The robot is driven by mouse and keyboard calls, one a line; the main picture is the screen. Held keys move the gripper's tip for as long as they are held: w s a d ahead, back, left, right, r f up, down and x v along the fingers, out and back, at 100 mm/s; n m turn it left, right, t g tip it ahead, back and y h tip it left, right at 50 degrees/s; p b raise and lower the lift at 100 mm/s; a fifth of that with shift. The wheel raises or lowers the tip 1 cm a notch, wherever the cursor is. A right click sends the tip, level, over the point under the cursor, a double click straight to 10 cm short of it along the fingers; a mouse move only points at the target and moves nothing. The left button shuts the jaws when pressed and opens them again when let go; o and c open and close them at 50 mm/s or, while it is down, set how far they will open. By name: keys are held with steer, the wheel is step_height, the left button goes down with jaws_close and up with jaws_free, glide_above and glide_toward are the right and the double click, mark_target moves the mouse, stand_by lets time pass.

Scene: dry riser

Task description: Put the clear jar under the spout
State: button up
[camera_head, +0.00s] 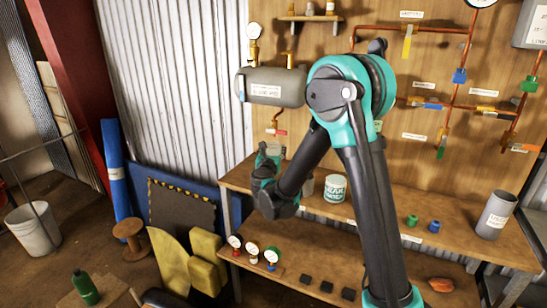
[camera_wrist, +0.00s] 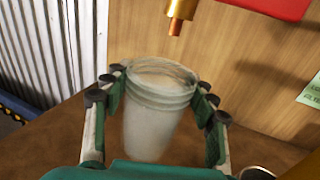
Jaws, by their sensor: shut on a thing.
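The clear jar (camera_wrist: 155,110) stands between the fingers of my gripper (camera_wrist: 158,100) in the wrist view, with its open threaded mouth facing up. The gripper is shut on it from both sides. The copper-tipped brass spout (camera_wrist: 178,18) hangs above and slightly behind the jar's mouth in the wrist view, apart from it. In the head view my gripper (camera_head: 262,160) is at the left end of the upper shelf, below the grey tank (camera_head: 272,87), and mostly hides the jar. I cannot tell whether the jar's base touches the shelf.
A labelled white tub (camera_head: 335,187) stands on the upper shelf (camera_head: 385,212) right of my gripper. Blue and green fittings (camera_head: 412,221) and a grey cylinder (camera_head: 496,214) are farther right. Gauges (camera_head: 253,249) line the lower shelf. A red part (camera_wrist: 270,6) is above the jar.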

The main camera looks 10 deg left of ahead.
steer(key=shift+w+d, duration=0.15)
steer(key=shift+w, duration=0.45)
steer(key=shift+w+f, duration=0.1)
steer(key=shift+f, duration=1.65)
steer(key=shift+f, duration=0.15)
steer(key=o, duration=1.8)
steer(key=shift+c, duration=0.2)
